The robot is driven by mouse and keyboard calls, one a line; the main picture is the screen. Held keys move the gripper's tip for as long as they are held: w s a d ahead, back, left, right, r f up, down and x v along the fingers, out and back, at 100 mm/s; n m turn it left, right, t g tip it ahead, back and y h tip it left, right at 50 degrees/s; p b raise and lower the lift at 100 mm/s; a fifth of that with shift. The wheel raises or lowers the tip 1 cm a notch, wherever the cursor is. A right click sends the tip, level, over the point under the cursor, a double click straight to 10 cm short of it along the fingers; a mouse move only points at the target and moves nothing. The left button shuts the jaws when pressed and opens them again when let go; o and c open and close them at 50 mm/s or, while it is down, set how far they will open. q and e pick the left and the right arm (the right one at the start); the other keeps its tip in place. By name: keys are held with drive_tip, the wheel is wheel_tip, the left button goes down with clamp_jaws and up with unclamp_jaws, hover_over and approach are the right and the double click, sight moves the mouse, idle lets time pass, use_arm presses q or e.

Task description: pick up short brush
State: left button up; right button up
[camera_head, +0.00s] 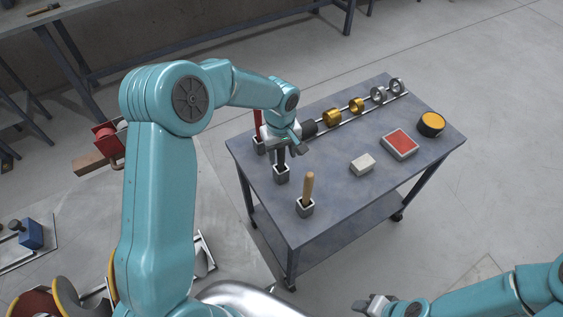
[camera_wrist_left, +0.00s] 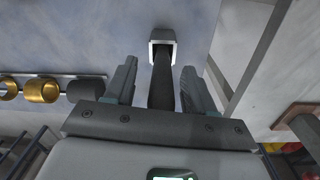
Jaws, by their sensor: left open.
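A dark upright handle stands in a small square holder (camera_head: 281,174) near the table's left edge; its lower part (camera_head: 281,157) shows under my left gripper (camera_head: 284,147). In the left wrist view the dark handle (camera_wrist_left: 161,82) runs between the two fingers of my open left gripper (camera_wrist_left: 158,68), with a gap on each side, into the pale-rimmed holder (camera_wrist_left: 163,34). A wooden handle (camera_head: 308,187) stands in a nearer holder, and a red handle (camera_head: 257,122) in a farther one. No bristles show, so I cannot tell which is the short brush. My right gripper (camera_head: 368,303) is low, away from the table.
The grey table (camera_head: 345,195) also bears a rail with gold rings (camera_head: 332,117), silver rings and a dark cylinder. A pale block (camera_head: 362,164), a red-topped block (camera_head: 400,143) and a yellow-topped round thing (camera_head: 431,123) lie to the right. The front right of the tabletop is clear.

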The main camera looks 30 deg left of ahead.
use_arm(q)
drive_tip(key=shift+s+a+r, duration=0.1)
drive_tip(key=shift+s+a, duration=0.05)
clamp_jaws()
